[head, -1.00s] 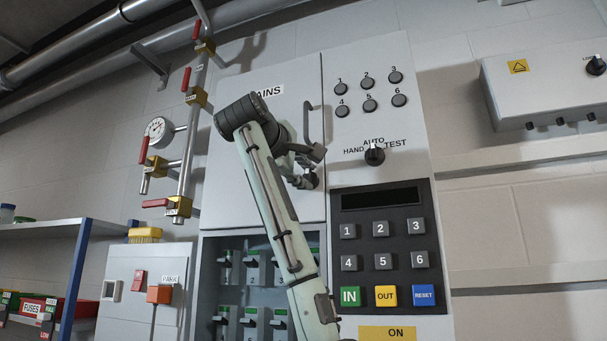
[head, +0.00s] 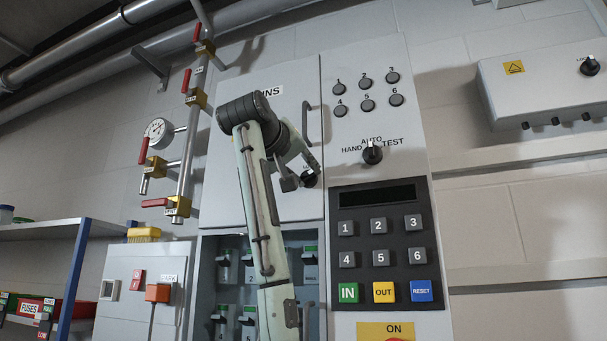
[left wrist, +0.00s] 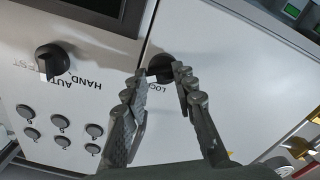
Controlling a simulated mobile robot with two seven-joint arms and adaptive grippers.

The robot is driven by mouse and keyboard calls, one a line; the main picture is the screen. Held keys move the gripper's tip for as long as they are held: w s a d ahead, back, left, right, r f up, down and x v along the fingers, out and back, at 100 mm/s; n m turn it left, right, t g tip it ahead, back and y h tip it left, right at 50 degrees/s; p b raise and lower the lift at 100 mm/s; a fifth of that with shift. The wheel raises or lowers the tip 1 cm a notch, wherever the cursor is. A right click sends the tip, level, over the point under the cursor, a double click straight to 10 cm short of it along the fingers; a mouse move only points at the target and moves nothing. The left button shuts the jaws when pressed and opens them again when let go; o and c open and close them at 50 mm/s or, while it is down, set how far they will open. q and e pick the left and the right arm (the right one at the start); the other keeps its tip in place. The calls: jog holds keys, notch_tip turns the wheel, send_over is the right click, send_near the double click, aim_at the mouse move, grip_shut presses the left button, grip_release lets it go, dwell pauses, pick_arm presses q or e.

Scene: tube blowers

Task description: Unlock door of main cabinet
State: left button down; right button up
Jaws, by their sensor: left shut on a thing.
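The main cabinet door (head: 285,205) is a light grey panel with a label partly hidden by my arm, ending in "INS". It looks closed. A black lock knob (head: 309,178) sits near its lower right corner, below the vertical handle (head: 307,122). My left gripper (head: 303,172) is at this knob. In the left wrist view, the fingertips (left wrist: 158,72) are on either side of the knob (left wrist: 160,66), shut on it. The word beside it begins "LOC", and the rest is hidden by a finger. My right gripper is not in view.
Right of the door are round buttons, an AUTO/HAND/TEST selector (head: 372,153) and a keypad (head: 382,245). Below the door is an open bay (head: 232,290) with several switches. Pipes with red valve levers (head: 187,150) stand at the left.

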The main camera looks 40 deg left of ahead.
pick_arm(q)
jog(key=m, duration=0.3)
jog(key=shift+f, duration=0.1)
jog(key=shift+m, duration=1.7)
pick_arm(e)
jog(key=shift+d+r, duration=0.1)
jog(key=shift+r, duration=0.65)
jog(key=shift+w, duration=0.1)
